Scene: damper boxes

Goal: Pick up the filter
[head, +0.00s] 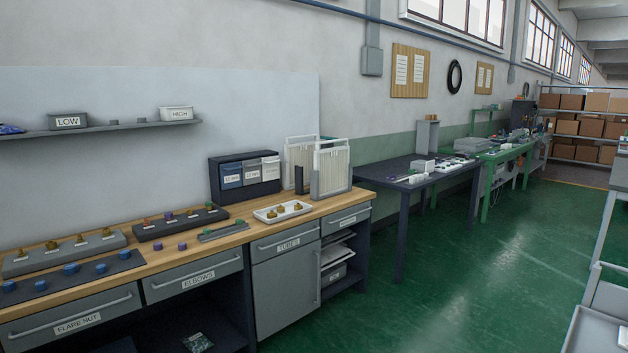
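Two upright white-framed panels with pale pleated faces, which look like filters, stand at the right end of the wooden workbench. The nearer filter (331,170) is close to the bench's front right corner. The farther filter (299,155) stands just behind it and to the left, partly hidden by it. A thin dark upright piece (299,180) stands beside the nearer one. Neither of my grippers shows in the head view.
The workbench (222,221) carries a dark bin unit (245,175), a white tray of brass fittings (283,211) and several fitting racks. A dark table (400,170) stands beyond. Green floor (430,290) is open at right; a grey cart (600,320) edges in.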

